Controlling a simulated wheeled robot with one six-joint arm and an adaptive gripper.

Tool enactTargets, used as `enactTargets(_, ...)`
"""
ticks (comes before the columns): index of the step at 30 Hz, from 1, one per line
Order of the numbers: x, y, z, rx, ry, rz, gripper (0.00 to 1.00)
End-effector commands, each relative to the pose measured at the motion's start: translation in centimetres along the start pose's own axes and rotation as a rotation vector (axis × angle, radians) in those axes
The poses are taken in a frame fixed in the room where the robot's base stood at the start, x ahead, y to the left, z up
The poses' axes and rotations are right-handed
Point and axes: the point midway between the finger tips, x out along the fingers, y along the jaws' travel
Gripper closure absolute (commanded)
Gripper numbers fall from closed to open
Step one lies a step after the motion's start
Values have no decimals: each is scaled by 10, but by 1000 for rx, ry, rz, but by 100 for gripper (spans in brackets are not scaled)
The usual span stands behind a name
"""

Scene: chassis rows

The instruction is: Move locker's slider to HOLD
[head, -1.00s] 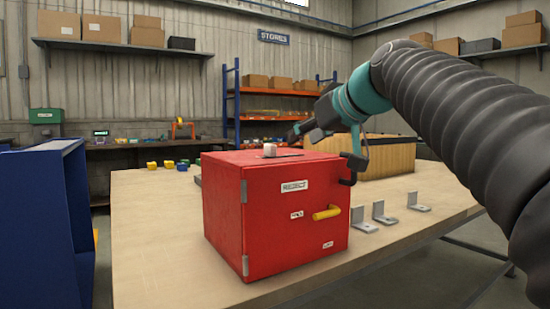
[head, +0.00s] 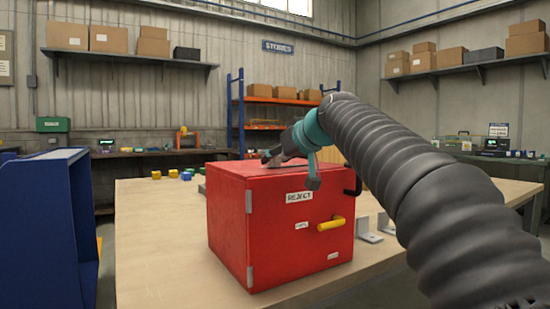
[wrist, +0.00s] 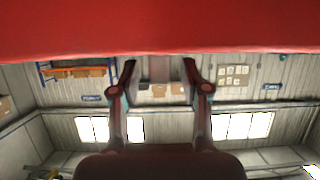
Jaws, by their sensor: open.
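The red locker (head: 285,235) stands on the wooden table, with a REJECT label (head: 299,197) and a yellow handle (head: 331,223) on its front. My gripper (head: 268,160) is low over the locker's top, toward the back. It hides the place of the small white slider knob, which I cannot make out now. In the wrist view the fingers of my gripper (wrist: 159,76) are apart, just short of the red locker surface (wrist: 160,30). A pale greyish patch shows between them, but I cannot tell whether it is the knob. No HOLD mark is readable.
A black hook-like part (head: 354,184) sticks out at the locker's right side. Metal brackets (head: 368,230) stand on the table (head: 160,240) to the right. A blue cabinet (head: 40,225) is at the left. Small coloured blocks (head: 172,173) lie at the far left of the table.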

Motion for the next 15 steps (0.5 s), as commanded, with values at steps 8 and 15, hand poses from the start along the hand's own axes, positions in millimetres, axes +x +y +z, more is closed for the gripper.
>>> enactTargets(8,15,0,0,1,1,0,54)
enactTargets(15,15,0,0,1,1,0,59)
